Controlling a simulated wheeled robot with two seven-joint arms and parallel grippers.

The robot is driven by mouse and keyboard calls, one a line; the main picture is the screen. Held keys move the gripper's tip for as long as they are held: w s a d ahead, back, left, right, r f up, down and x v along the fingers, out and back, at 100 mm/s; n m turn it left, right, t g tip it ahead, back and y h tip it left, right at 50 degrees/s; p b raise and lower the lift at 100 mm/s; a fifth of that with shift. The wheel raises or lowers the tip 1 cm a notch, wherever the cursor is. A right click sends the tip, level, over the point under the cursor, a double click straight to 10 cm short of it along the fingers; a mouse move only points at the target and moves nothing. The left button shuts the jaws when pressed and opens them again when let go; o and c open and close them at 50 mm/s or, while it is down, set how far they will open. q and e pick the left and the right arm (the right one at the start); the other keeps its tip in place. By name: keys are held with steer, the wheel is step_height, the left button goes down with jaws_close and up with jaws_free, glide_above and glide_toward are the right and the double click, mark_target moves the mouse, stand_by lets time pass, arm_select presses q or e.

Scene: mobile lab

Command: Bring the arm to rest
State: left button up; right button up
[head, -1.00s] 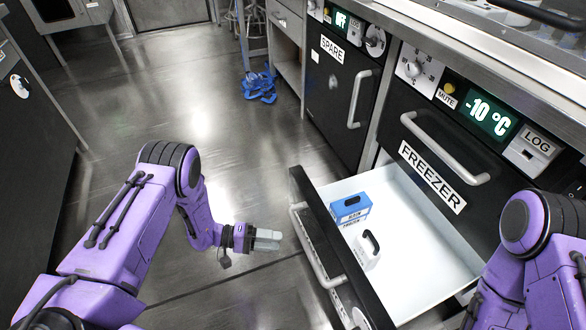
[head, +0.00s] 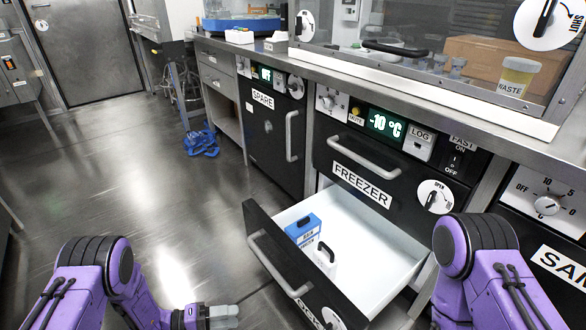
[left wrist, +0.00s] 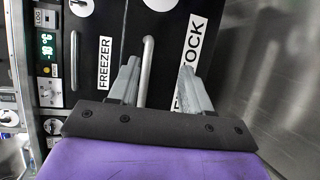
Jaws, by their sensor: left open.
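My left gripper (head: 222,316) is at the bottom of the head view, over the floor to the left of the pulled-out freezer drawer (head: 262,238). In the left wrist view its two fingers (left wrist: 160,88) are apart with nothing between them; the drawer front and its handle (left wrist: 146,72) show beyond. The fingers look apart from the handle. My left arm (head: 95,270) is bent at the lower left. My right arm (head: 480,265) is bent at the lower right, and its gripper is out of view.
A blue heap (head: 201,142) lies on the floor by the bench. The floor (head: 110,180) at left is clear. A waste jar (head: 516,78) stands behind glass.

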arm_select(q)
steer(key=s+a+f+n+t+y, duration=0.1)
steer(key=s+a+f+t+y, duration=0.6)
steer(key=y, duration=0.6)
steer(key=s+a+r+n+g+y, duration=0.1)
steer(key=s+a+g+y, duration=0.25)
steer(key=s, duration=0.35)
steer(key=s+a+r+n+g+y, duration=0.15)
steer(key=s+g, duration=0.25)
steer(key=s, duration=0.4)
step_height(320, 180, up, 30)
steer(key=y+p, duration=0.1)
steer(key=p, duration=2.8)
steer(key=shift+s+a+f+m, duration=0.15)
steer(key=shift+a+f+m, duration=0.1)
steer(key=shift+m, duration=0.1)
arm_select(e)
step_height(320, 180, up, 29)
steer(key=shift+s, duration=0.15)
steer(key=shift+d, duration=0.1)
